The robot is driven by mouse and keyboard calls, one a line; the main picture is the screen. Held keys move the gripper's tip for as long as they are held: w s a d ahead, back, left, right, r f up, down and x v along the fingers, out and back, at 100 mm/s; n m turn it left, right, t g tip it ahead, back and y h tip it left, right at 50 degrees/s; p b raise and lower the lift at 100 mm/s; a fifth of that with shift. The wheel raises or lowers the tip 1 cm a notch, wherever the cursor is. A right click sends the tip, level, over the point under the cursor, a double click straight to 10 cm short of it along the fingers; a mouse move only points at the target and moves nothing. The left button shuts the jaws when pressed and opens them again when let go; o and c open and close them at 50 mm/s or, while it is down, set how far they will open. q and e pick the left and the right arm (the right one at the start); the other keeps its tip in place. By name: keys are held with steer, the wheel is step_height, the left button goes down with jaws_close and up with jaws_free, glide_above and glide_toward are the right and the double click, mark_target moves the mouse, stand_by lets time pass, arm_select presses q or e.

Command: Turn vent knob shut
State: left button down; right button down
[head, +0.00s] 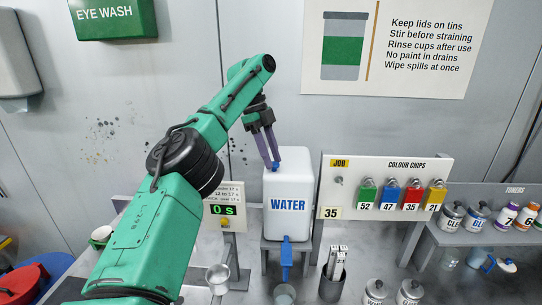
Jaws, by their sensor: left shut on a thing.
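The white water container (288,225) stands on a raised stand, with a blue "WATER" label on its front. A small blue vent knob (275,166) shows at the top of the container, mostly hidden by my fingers. My left gripper (271,160) reaches down to it from above and is shut on the knob. A blue tap (286,250) sits low on the container's front. I cannot tell from this view how far the knob is turned. My right gripper is not in view.
A cup (284,294) stands under the tap. A timer (223,210) and a metal cup (218,277) are left of the container. A pot of sticks (333,276) and the colour chips board (384,187) are to its right. Toner bottles (508,215) stand on the right shelf.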

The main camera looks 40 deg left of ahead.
arm_select(q)
steer(key=c, duration=0.5)
jaws_free()
steer(key=shift+c, duration=0.2)
steer(key=shift+n, duration=0.3)
